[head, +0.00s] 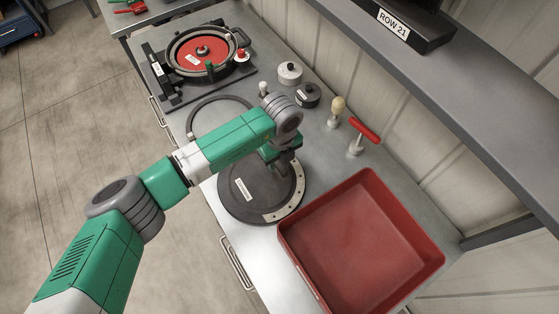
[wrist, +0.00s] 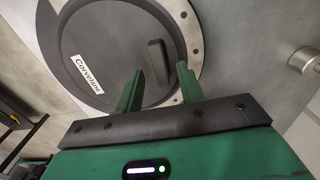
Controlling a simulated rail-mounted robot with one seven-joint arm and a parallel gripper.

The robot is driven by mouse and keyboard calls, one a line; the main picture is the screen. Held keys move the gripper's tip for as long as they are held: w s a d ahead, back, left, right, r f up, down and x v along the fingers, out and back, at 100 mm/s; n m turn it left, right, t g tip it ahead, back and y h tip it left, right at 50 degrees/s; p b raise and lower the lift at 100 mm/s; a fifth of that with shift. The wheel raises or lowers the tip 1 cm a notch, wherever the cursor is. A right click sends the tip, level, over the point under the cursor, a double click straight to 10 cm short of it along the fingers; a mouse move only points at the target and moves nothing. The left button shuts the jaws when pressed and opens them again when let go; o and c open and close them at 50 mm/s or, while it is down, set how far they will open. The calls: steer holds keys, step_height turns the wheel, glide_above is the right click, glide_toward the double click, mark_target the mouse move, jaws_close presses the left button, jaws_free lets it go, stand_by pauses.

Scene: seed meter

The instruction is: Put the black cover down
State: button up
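The black cover (head: 240,205) is a round disc with a white label and a pale curved strip with holes along one edge. It appears to lie flat on the grey bench, left of the red tray. In the head view my gripper (head: 283,158) is over the cover, partly hidden by my arm.
An empty red tray (head: 425,262) is close on the right. The seed meter (head: 185,68) with its red disc stands at the back left. A black ring (head: 190,118), two small round weights, a pale-knobbed tool (head: 337,106) and a red T-handle (head: 362,131) are on the bench (head: 320,160). A shelf overhangs the right.

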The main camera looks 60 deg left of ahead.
step_height(320, 180, up, 10)
steer(key=shift+r+p, duration=0.2)
steer(key=shift+p, duration=0.1)
steer(key=shift+w, duration=0.1)
stand_by(0.3)
